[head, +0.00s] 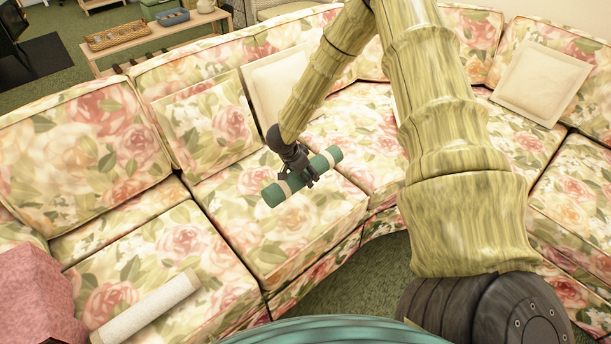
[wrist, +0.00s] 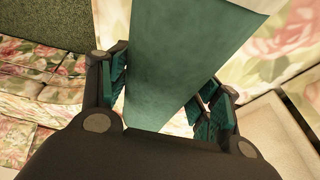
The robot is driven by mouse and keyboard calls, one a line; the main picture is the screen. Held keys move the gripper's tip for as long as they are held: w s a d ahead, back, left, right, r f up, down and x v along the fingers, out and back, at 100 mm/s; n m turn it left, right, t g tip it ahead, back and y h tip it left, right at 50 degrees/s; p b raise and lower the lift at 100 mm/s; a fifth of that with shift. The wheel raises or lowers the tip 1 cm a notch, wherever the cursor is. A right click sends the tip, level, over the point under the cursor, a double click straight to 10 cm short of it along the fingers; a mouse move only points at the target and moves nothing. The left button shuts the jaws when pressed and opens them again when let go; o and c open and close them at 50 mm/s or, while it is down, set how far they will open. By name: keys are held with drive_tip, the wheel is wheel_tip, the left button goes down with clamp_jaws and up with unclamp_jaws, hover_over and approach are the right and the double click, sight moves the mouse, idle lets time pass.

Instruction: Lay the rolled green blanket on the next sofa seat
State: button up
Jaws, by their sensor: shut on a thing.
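The rolled green blanket (head: 326,161), with pale bands, is held crosswise in my gripper (head: 303,174) in the head view. It is over the middle floral sofa seat (head: 270,245), near that seat's right side. I cannot tell whether it touches the cushion. In the wrist view the blanket (wrist: 185,60) fills the space between the two dark-and-teal fingers of my gripper (wrist: 165,92). The gripper is shut on it. Part of the blanket is hidden behind the fingers in the head view.
A white roll (head: 150,308) lies on the left sofa seat (head: 150,255), beside a pink cloth item (head: 38,300). Cream cushions (head: 541,82) and a floral cushion (head: 208,122) lean on the backrests. A low wooden table with trays (head: 150,48) stands behind the sofa.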

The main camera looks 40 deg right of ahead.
sight(292, 175)
drive_tip(key=shift+d+f, duration=0.2)
drive_tip(key=shift+f, duration=0.1)
wheel_tip(292, 175, down, 10)
drive_tip(key=b, duration=1.1)
drive_tip(key=shift+f, duration=0.2)
drive_tip(key=o, duration=1.3)
drive_tip(key=shift+c, duration=0.2)
drive_tip(key=v, duration=1.2)
